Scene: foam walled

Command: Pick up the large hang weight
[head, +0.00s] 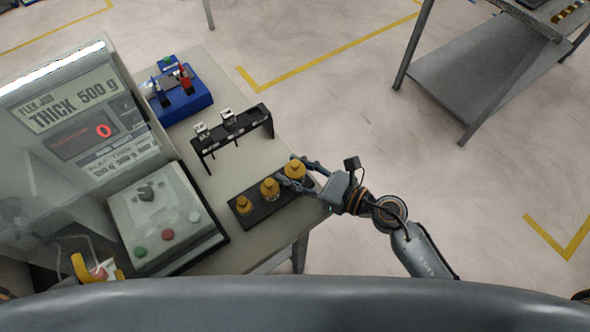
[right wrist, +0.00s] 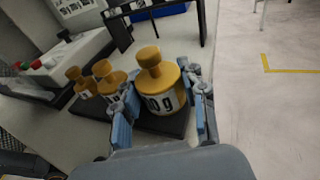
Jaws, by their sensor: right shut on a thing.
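The large hang weight (head: 294,169) is a brass-yellow cylinder with a knob on top and a white label. It stands upright at the right end of a dark tray (head: 262,217). My right gripper (head: 296,176) is shut on it, with a finger on each side. In the right wrist view the large weight (right wrist: 160,88) sits between the blue fingers (right wrist: 163,108), its label partly readable as "0 g". Two smaller brass weights stand beside it, the middle one (head: 270,188) and the smallest (head: 243,205). My left gripper is not in view.
A black rack (head: 232,138) stands behind the weights, with a blue device (head: 181,98) farther back. A control box (head: 165,218) and a display machine reading "THICK 500 g" (head: 80,110) are on the left. Open floor lies right of the table.

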